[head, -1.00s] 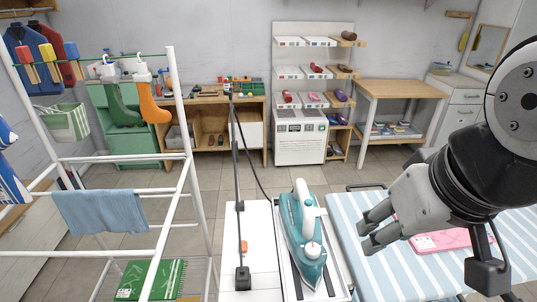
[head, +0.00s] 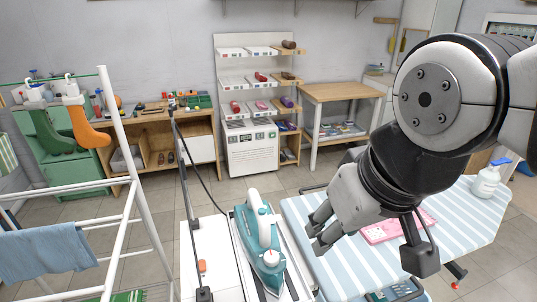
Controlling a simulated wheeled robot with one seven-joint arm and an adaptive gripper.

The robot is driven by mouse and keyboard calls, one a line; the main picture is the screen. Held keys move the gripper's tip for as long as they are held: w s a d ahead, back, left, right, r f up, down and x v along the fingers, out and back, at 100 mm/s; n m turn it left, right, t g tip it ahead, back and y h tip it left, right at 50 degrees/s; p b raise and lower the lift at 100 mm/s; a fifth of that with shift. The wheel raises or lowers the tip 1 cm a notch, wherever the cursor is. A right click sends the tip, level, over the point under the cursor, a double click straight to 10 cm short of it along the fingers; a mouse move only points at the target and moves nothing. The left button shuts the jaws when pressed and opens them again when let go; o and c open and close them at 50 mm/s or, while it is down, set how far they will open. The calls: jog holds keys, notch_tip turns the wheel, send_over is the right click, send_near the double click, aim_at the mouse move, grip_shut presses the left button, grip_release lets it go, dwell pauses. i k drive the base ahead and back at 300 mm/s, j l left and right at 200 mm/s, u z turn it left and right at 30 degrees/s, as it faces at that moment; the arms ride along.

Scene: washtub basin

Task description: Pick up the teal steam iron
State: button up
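The teal steam iron (head: 261,250) with a white handle stands on a metal-edged rest on a white stand (head: 212,262) at the lower middle of the head view. Its narrow tip points toward the bottom of the picture. My gripper (head: 314,233) is to the right of the iron, above the blue-and-white striped ironing board. It is apart from the iron and holds nothing that I can see. Its fingers look spread apart, pointing left and down.
The striped ironing board (head: 458,228) carries a pink case (head: 390,232) and a white bottle with a blue top (head: 487,180). A dark upright pole (head: 187,205) with a cord stands left of the iron. A white drying rack (head: 128,205) fills the left side.

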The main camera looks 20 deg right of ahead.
aim_at(256, 235)
jog(key=i+l+u, duration=0.1)
jog(key=l+u, duration=0.25)
jog(key=l, duration=0.55)
jog(key=l+u, duration=0.35)
jog(key=l, duration=0.55)
